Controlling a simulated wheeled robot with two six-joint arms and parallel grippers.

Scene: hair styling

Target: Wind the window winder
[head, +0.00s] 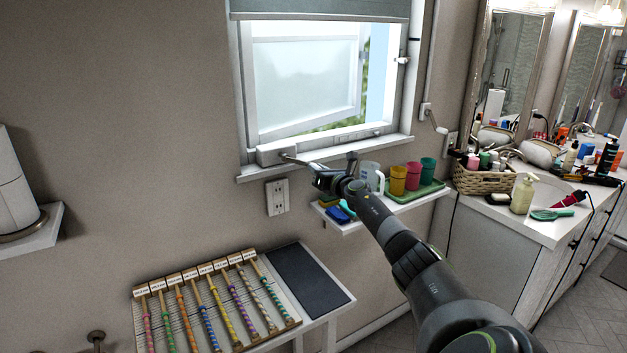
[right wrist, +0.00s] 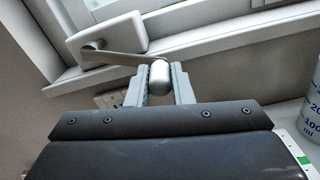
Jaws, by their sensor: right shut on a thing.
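The window winder is a white box (head: 277,153) on the sill at the window's lower left, with a short metal crank arm. In the right wrist view the winder's arm (right wrist: 112,57) runs from the white housing (right wrist: 115,33) to a rounded metal knob (right wrist: 158,78). My right gripper (head: 312,166) is at the crank's end, and its fingers (right wrist: 160,84) stand on either side of the knob, shut on it. The window sash (head: 305,80) is tilted in its frame, with a gap showing outdoors at the right. My left gripper is not in view.
Below the window a small shelf (head: 345,226) holds a clear jug (head: 371,174), coloured cups (head: 398,180) on a green tray and sponges. A rack of striped rods (head: 215,300) is at the lower left. A cluttered vanity (head: 500,210) stands at the right.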

